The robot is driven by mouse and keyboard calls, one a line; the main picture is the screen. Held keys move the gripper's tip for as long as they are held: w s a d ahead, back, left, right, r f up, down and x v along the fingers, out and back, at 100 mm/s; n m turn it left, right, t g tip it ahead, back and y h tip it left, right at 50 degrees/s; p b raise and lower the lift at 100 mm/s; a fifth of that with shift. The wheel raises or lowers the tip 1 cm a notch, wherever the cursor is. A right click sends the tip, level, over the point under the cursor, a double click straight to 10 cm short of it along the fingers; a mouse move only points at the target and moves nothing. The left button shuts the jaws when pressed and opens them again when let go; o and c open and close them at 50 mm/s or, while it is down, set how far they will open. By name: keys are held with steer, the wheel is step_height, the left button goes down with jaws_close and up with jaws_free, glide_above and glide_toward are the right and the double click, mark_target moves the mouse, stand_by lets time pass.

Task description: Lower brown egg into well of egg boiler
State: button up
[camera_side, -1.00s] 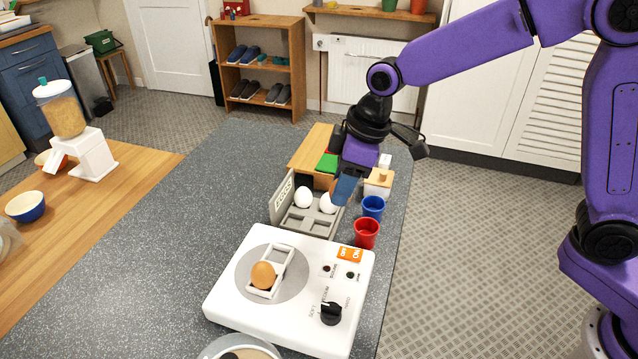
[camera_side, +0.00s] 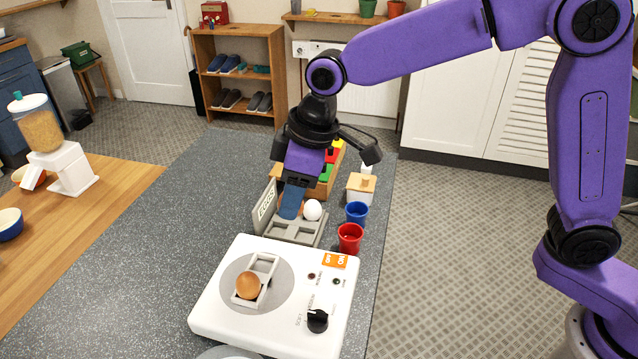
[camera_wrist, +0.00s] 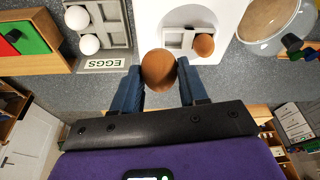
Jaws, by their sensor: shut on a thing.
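My gripper (camera_side: 291,208) is shut on a brown egg (camera_wrist: 159,70), which shows between the blue fingertips in the wrist view. In the side view the fingers hide this egg and hang over the grey egg carton (camera_side: 282,231), behind the boiler. The egg boiler (camera_side: 225,315) is a white box with a round grey plate and a white two-well rack (camera_side: 266,262). A second brown egg (camera_side: 248,286) sits in the rack's near well; it also shows in the wrist view (camera_wrist: 204,45). The far well is empty.
A white egg (camera_side: 313,210) stands in the carton; the wrist view shows two. A red cup (camera_side: 350,238) and a blue cup (camera_side: 357,212) stand right of the carton. A black knob (camera_side: 317,320) rises from the boiler. The grey counter left of the boiler is clear.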

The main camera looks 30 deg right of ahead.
steer(key=a+f, duration=0.5)
steer(key=shift+w+a, duration=0.3)
steer(key=shift+w, duration=0.1)
steer(key=shift+f, duration=0.1)
stand_by(0.5)
steer(key=shift+f, duration=0.45)
steer(key=shift+f, duration=2.15)
stand_by(1.6)
steer(key=o, duration=0.8)
steer(key=shift+s, duration=0.1)
